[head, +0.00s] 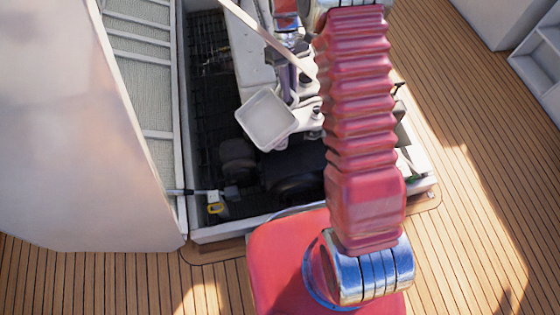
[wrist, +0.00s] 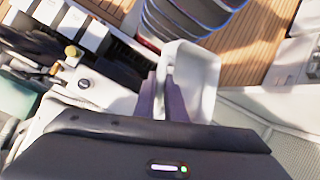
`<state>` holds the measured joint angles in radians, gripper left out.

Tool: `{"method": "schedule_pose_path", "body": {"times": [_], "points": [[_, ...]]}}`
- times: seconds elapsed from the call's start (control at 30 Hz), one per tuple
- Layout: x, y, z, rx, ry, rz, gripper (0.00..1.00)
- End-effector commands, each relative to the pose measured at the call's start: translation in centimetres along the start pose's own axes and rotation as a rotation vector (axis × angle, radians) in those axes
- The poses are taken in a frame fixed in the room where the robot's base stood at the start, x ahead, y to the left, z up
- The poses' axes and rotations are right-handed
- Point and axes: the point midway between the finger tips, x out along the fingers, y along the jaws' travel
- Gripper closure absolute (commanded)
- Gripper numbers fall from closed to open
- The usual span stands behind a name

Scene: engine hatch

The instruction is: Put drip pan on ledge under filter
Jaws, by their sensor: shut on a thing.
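The drip pan (head: 267,121) is a shallow, white, square tray with rounded corners. In the head view it is over the open engine hatch, its inside facing up toward the camera. My gripper (head: 293,97) is at its upper right side, with purple-grey fingers. In the wrist view the pan (wrist: 203,75) is just beyond the fingertips of my gripper (wrist: 166,80), which are shut on its near edge. My arm covers the right part of the hatch in the head view. I cannot clearly make out the filter or the ledge.
The hatch rim (head: 225,232) surrounds dark machinery (head: 297,186) and white engine parts. The raised hatch lid (head: 140,70) stands at the left. A rod with a yellow ring (head: 215,208) is near the front left corner. Wooden deck (head: 470,190) is clear at the right.

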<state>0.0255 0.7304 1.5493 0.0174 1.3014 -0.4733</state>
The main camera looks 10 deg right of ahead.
Motion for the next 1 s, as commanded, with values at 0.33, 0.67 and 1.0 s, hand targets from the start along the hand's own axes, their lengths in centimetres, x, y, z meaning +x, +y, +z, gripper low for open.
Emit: {"method": "schedule_pose_path", "body": {"times": [0.33,0.67,1.0], "points": [[11.0,0.0,0.5,0.158,0.036,-0.12,1.0],[20.6,-4.9,-1.1,0.435,0.12,-0.266,1.0],[25.6,-7.8,-2.3,0.655,0.19,-0.371,1.0]]}}
